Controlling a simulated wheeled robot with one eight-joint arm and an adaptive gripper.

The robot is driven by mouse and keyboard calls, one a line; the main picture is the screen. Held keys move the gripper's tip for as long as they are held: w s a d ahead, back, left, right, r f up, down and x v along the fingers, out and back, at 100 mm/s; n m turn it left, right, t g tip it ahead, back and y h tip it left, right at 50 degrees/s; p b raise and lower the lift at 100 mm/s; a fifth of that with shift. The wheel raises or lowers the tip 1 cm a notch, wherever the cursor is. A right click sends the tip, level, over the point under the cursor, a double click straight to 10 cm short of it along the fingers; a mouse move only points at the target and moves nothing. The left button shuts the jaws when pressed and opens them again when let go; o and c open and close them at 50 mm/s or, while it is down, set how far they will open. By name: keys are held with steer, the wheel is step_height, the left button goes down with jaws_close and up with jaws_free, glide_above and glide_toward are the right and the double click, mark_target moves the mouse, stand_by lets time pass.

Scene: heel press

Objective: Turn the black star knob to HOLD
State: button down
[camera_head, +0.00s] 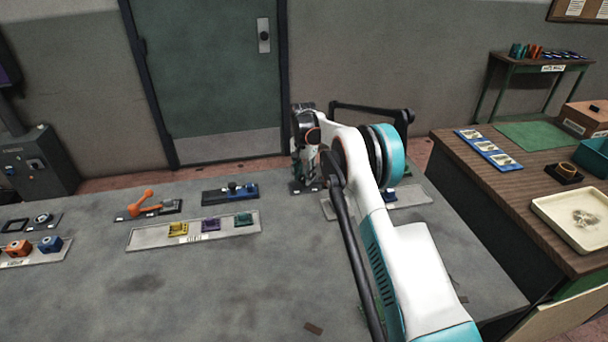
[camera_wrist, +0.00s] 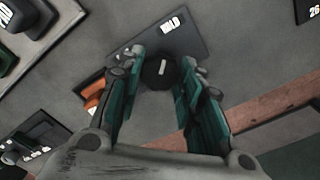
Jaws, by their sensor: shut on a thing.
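The black star knob (camera_wrist: 160,72) is between the fingers of my gripper (camera_wrist: 161,62) in the wrist view. A short white mark shows on its top. It sits on a dark plate (camera_wrist: 192,38) with a white label whose letters I cannot read for certain. My gripper is shut on the knob. In the head view my gripper (camera_head: 309,172) reaches down at the back of the grey table, and my arm hides most of the knob there. The plate's edge (camera_head: 298,188) shows below it.
An orange-handled device (camera_head: 145,204) and a blue block unit (camera_head: 231,192) stand to the left on the table. A tray (camera_head: 150,239) holds several coloured blocks. A pale plate (camera_head: 408,196) lies to the right. The table's front left is mostly clear.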

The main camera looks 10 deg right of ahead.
mark_target(304, 177)
stand_by(0.4)
steer(key=c, duration=1.1)
jaws_free()
steer(key=shift+r, duration=0.1)
step_height(304, 177, up, 12)
